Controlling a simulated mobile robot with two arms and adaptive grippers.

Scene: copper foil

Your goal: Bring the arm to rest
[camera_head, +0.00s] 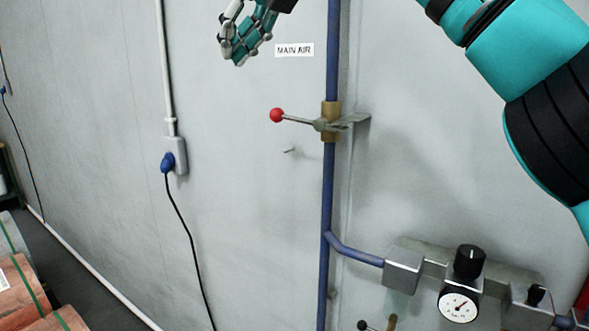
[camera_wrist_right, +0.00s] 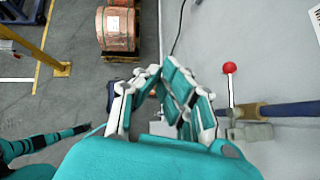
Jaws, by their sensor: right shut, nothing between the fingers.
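My right gripper (camera_head: 238,50) is at the top of the head view, in front of the grey wall and left of the "MAIN AIR" label. Its white and teal fingers are closed together with nothing between them. They also show in the right wrist view (camera_wrist_right: 156,72). My right arm (camera_head: 545,90) comes in from the upper right. The gripper is above and left of the valve lever with the red knob (camera_head: 277,115) and apart from it. The lever points left, across the upright blue pipe (camera_head: 327,185).
A blue plug sits in a wall socket (camera_head: 177,152), with a black cable hanging down. A regulator with a gauge (camera_head: 458,306) is at the lower right. Copper coils (camera_head: 30,290) stand at the lower left. In the right wrist view, a yellow post (camera_wrist_right: 48,45) stands on the floor.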

